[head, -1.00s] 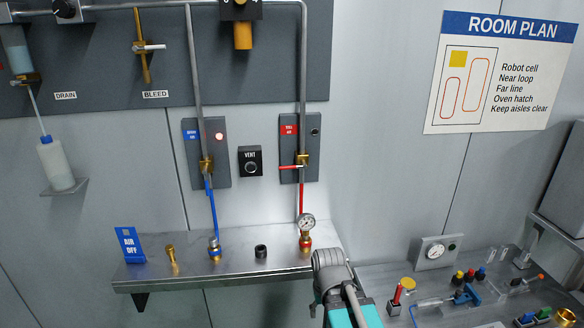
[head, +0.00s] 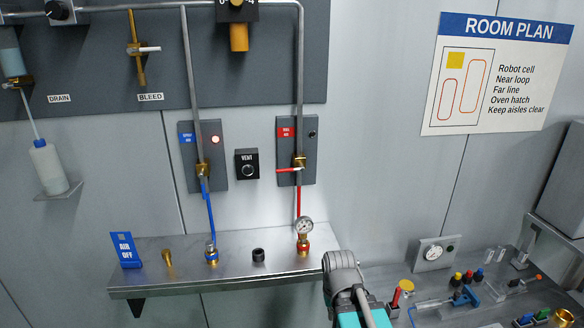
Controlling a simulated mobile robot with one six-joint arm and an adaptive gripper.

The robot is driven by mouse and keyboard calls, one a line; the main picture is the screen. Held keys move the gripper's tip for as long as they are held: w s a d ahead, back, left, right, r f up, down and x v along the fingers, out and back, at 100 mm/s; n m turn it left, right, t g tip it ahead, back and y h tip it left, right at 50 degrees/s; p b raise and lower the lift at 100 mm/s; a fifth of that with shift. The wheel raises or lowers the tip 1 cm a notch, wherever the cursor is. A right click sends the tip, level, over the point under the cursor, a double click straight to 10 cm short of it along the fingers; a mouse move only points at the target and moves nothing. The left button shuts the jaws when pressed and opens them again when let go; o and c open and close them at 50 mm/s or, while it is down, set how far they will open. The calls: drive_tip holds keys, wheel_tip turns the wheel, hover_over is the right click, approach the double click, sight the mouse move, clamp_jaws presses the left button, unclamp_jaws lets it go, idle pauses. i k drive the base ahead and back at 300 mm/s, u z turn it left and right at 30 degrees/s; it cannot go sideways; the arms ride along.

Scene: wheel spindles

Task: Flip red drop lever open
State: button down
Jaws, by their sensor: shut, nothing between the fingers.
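The red lever (head: 287,170) sits on a brass valve (head: 299,161) on the right-hand grey wall panel (head: 311,130). Its handle points left, roughly level, across the vertical pipe. A red line runs down from this valve to a brass fitting with a round gauge (head: 304,227) on the steel shelf. Only a grey and teal part of my own arm shows, at the bottom centre, right of the shelf's end. It is well below and apart from the lever. I see no gripper fingers in this view.
A blue lever (head: 204,187) hangs down on the left panel, beside a lit lamp (head: 215,140). A vent knob (head: 247,170) lies between the panels. The wall right of the red lever is clear.

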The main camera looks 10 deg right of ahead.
sight(301, 169)
drive_tip(key=z, duration=0.15)
drive_tip(key=k, duration=1.45)
drive_tip(key=u, duration=0.25)
drive_tip(key=i, duration=1)
